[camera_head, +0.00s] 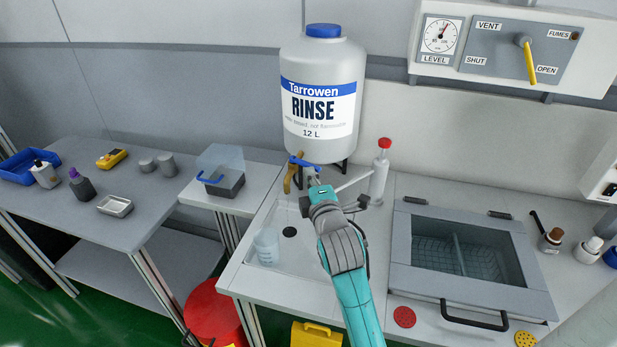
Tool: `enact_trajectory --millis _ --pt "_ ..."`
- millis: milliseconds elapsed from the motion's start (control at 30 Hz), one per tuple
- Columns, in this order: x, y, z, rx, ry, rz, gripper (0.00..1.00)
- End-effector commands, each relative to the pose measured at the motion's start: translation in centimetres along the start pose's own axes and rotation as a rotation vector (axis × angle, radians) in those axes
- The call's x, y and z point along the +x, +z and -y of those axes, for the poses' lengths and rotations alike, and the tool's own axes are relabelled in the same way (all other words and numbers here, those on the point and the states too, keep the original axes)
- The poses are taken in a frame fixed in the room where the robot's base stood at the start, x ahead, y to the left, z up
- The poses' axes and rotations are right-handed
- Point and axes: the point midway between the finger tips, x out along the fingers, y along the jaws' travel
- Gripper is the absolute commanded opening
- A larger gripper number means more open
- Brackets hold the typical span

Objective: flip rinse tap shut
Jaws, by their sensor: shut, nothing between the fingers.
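The rinse tank (320,135) is a grey container with a blue cap and a label reading RINSE 12 L, standing above the white counter. Its brass tap (288,181) hangs at the lower left front of the tank, with a blue lever (304,162) on top lying roughly sideways. My gripper (313,176) is shut and empty just below the lever's right part. I cannot tell whether its tip touches the lever. My arm hides part of the counter under the tank.
A clear cup (266,246) stands in the sink area near a dark drain (289,232). A red-capped bottle (380,170) stands close right of the tank. A lidded glass-topped bath (465,262) fills the right. A vent panel (510,50) hangs above.

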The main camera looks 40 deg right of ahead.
Motion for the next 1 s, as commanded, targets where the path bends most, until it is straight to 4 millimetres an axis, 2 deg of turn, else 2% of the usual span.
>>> enact_trajectory --millis 167,1000 --pt "0.2 0.6 0.0 0.002 0.001 -0.069 0.00" --pt "2.0 3.2 -0.1 -0.001 0.001 -0.065 0.00"
